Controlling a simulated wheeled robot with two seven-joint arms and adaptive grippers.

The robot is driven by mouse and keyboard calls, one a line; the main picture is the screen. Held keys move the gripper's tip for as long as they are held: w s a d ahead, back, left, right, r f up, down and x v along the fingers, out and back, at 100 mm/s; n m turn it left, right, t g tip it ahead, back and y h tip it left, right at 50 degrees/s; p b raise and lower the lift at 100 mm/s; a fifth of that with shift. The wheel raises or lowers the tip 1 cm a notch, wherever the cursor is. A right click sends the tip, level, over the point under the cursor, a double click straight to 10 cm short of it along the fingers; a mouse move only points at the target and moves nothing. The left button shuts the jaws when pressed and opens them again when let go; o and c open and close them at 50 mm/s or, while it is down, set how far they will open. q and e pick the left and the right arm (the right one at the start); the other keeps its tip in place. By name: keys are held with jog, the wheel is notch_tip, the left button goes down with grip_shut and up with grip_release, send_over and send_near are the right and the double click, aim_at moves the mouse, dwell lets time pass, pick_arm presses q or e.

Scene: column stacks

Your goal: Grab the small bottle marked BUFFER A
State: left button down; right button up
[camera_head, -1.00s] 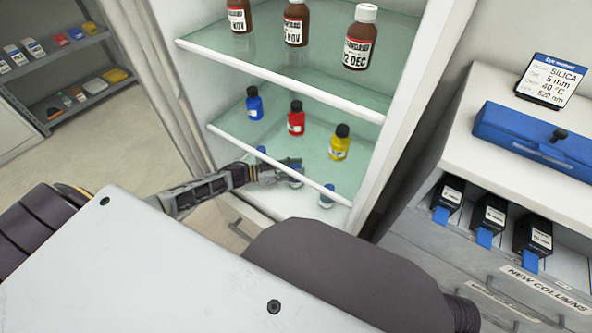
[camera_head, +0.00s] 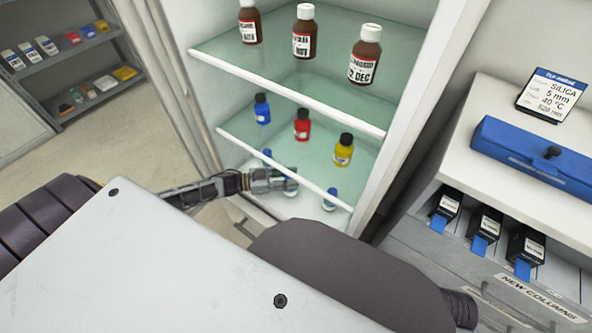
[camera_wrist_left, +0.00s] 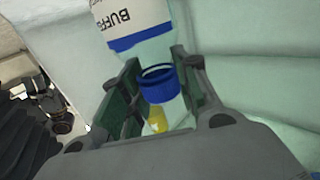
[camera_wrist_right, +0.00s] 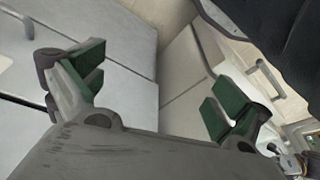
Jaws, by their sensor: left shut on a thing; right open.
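My left gripper (camera_head: 268,181) reaches into the open cabinet below the glass shelf and is shut on a small clear bottle with a blue cap (camera_head: 290,187). In the left wrist view the fingers (camera_wrist_left: 155,95) stand on either side of the blue cap (camera_wrist_left: 158,84). A white label (camera_wrist_left: 128,18) with a blue band appears upside down there; it reads "BUFF", with the rest cut off. Other blue-capped bottles stand behind left (camera_head: 267,156) and to the right (camera_head: 329,199); their labels cannot be read. My right gripper (camera_wrist_right: 155,90) is open and empty.
Blue (camera_head: 262,109), red (camera_head: 302,125) and yellow (camera_head: 343,150) bottles stand on the glass shelf just above. Its white front edge (camera_head: 285,168) lies close over my left gripper. Brown bottles (camera_head: 365,56) stand higher. A counter (camera_head: 470,130) with a blue box is at right.

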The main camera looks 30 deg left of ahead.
pick_arm(q)
jog(key=s+a+p, duration=0.2)
jog(key=s+p, duration=0.1)
jog(key=s, duration=0.8)
jog(key=shift+s, duration=0.4)
pick_arm(e)
jog(key=shift+g+h, duration=0.3)
jog(key=shift+g, duration=0.2)
jog(key=shift+s+d+f, duration=0.1)
jog(key=shift+d+f, duration=0.05)
jog(key=shift+f, duration=0.7)
jog(key=shift+s+d+f, duration=0.1)
jog(key=shift+d+f, duration=0.1)
jog(key=shift+f, duration=0.6)
jog(key=shift+s+d+f, duration=0.1)
jog(key=shift+d+f, duration=0.05)
jog(key=shift+f, duration=0.7)
